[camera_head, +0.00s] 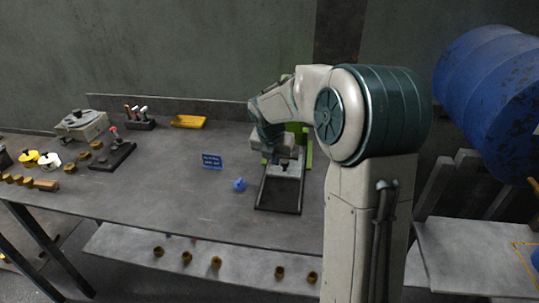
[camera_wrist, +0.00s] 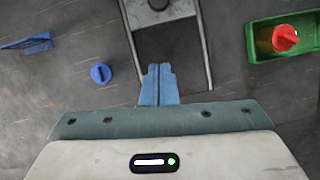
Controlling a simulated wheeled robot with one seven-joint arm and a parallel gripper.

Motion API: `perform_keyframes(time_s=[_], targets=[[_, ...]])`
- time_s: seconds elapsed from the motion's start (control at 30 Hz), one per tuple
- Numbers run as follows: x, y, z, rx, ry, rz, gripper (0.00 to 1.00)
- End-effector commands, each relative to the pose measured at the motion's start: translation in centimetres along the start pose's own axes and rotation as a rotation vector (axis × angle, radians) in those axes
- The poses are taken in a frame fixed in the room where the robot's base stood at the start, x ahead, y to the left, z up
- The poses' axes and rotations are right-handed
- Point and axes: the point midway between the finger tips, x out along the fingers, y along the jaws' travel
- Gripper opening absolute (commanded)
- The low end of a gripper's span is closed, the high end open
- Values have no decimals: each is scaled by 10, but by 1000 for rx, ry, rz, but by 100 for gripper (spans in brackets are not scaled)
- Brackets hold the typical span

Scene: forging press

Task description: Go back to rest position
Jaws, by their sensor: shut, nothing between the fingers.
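My gripper (camera_wrist: 158,68) shows in the wrist view with its two blue fingers together and nothing between them. In the head view my gripper (camera_head: 276,160) points down over the table, at the far part of a dark rectangular frame (camera_head: 279,210). My arm and hand partly hide that area. In the wrist view the fingertips lie between the two rails of the frame (camera_wrist: 207,50), apart from the grey block with a dark round top (camera_wrist: 158,8) at the picture's top edge. I cannot tell the fingers' height above the frame.
Left of the frame are a blue knob-like piece (camera_head: 239,184) and a blue sign (camera_head: 212,161). A green bin (camera_wrist: 262,50) with a red-topped item (camera_wrist: 285,37) stands right. A yellow tray (camera_head: 188,121) is behind. A blue barrel (camera_head: 495,95) is far right.

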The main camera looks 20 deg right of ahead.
Motion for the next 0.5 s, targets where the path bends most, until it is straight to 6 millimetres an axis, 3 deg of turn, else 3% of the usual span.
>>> perform_keyframes(time_s=[0.17, 0.27, 0.5], targets=[[-5, -2, -2, 26, 1, -2, 0], [-16, -6, -12, 129, 1, -7, 0], [-56, -29, -57, 628, 5, -22, 0]])
